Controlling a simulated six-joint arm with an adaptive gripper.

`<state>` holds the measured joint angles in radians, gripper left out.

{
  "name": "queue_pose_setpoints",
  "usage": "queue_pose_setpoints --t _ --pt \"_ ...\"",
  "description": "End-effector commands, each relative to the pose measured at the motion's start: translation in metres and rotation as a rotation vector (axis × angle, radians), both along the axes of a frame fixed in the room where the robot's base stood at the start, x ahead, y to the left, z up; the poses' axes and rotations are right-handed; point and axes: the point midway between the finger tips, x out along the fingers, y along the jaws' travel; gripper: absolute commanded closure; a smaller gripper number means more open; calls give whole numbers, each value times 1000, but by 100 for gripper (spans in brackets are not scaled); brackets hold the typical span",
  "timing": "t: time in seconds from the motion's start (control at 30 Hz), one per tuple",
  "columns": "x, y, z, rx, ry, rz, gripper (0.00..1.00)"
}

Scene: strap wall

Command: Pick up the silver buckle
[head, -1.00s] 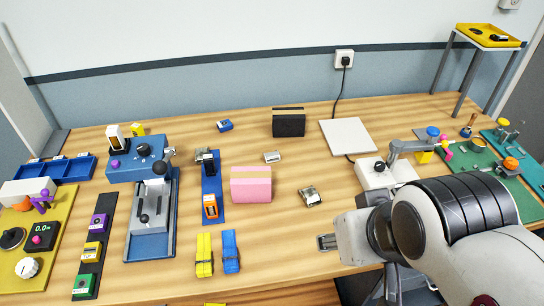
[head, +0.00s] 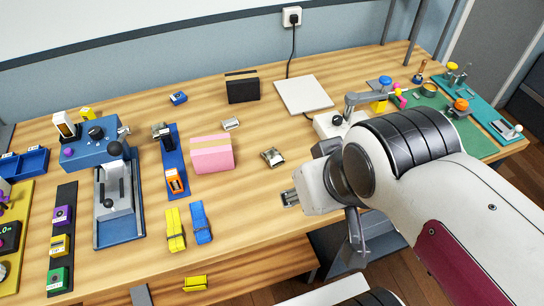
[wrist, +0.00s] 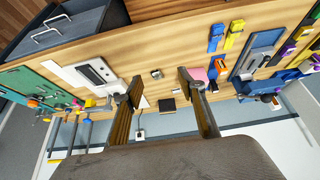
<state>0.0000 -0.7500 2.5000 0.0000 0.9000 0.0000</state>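A small silver buckle-like piece (head: 272,157) lies on the wooden table to the right of the pink block. A second, paler silver piece (head: 231,124) lies farther back, near the black box; I cannot tell for certain which one is the silver buckle. My gripper (head: 290,198) is in front of the first piece in the head view, mostly hidden by my own wrist. In the wrist view, the fingers of my gripper (wrist: 158,79) are wide apart and empty. The first silver piece (wrist: 156,74) shows between the fingertips, beyond them and not touched.
The pink block (head: 212,153), black box (head: 243,90) and white pad (head: 303,95) stand around the silver pieces. Yellow (head: 174,230) and blue straps (head: 201,222) lie to the left. A white clamp device (head: 330,126) is to the right. Bare table surrounds the first silver piece.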

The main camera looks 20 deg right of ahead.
Motion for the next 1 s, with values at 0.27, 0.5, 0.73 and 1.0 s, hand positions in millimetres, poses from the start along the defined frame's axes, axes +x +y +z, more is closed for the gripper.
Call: queue_pose_setpoints --t 0.27,0.5,0.73,1.0 --pt "0 0 0 0 0 0 42" --pt "0 0 0 0 0 0 35" --pt "0 1 -1 0 6 6 35" --pt "5 6 -18 -1 83 25 35"
